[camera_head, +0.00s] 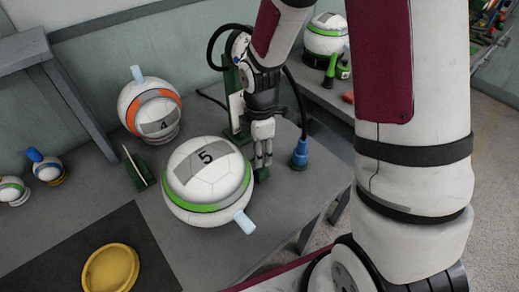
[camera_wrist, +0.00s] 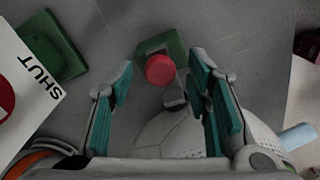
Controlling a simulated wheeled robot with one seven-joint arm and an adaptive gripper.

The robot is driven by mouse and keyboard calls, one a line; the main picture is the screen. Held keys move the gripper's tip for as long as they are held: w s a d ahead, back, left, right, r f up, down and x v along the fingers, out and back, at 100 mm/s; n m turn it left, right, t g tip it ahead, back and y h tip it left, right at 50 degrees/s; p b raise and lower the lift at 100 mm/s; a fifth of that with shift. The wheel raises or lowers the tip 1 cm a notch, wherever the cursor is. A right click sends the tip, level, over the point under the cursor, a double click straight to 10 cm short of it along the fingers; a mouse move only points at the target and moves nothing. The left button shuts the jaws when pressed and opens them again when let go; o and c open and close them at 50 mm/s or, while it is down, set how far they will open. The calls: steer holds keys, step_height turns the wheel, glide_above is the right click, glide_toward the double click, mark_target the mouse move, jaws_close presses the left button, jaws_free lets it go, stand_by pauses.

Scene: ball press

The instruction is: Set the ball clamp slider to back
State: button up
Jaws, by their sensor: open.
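A red round knob (camera_wrist: 160,70) on a small green block (camera_wrist: 165,45) shows between my fingers in the wrist view; I cannot tell whether it belongs to the ball clamp slider. A metal piece extends from it toward the white ball below. That ball, marked 5 with a green band (camera_head: 207,180), stands on the table in the head view. My gripper (camera_head: 262,163) points down just right of ball 5, open, with its two green-padded fingers (camera_wrist: 160,85) apart on either side of the knob. In the head view, my gripper hides most of the knob's block.
Ball 4 with an orange band (camera_head: 150,106) stands at the back left. A white SHUT sign (camera_wrist: 22,85) stands by a green base. A blue plug (camera_head: 299,154) hangs on a black cable to the right. A yellow dish (camera_head: 110,268) lies front left on a dark mat.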

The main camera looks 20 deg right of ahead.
jaws_close()
steer(key=shift+w+d, duration=0.2)
steer(key=shift+d, duration=0.5)
jaws_free()
steer(key=shift+d, duration=0.15)
step_height(320, 180, up, 12)
stand_by(0.3)
stand_by(0.4)
